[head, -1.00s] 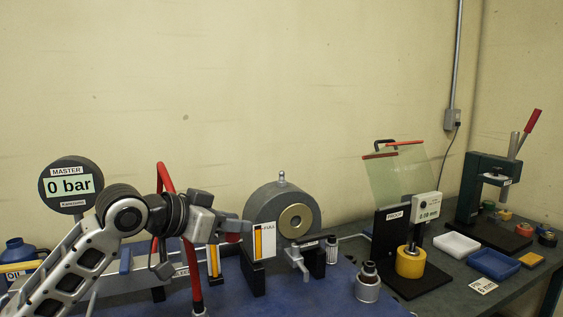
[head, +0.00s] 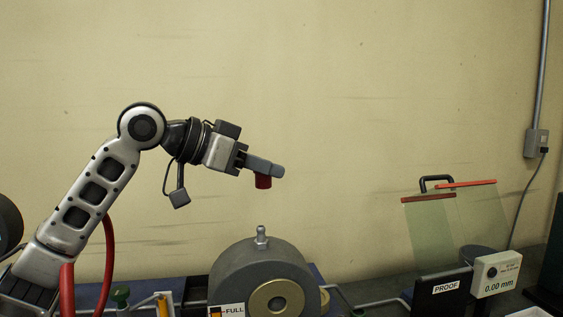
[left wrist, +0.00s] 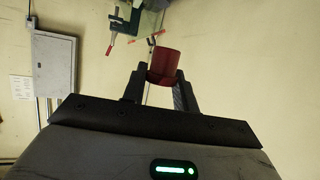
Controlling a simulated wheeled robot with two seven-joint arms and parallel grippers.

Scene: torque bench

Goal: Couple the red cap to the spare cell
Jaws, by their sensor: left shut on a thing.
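My left gripper (head: 268,168) is shut on the red cap (head: 263,182), which hangs below the fingertips in the head view. In the left wrist view the red cap (left wrist: 163,64) sits between the two fingers. Below the cap in the head view is a grey drum-shaped body (head: 232,277) with a brass ring on its face and a bare metal nipple (head: 261,238) on top. The cap is clear of the nipple, with wall showing between them. No label marks which body is the spare cell. My right gripper is not in view.
A red hose (head: 108,262) rises near my left arm. At the right stand a clear guard panel (head: 430,233), a black PROOF block (head: 443,292) and a gauge reading 0.00 mm (head: 497,274). The air before the wall is open.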

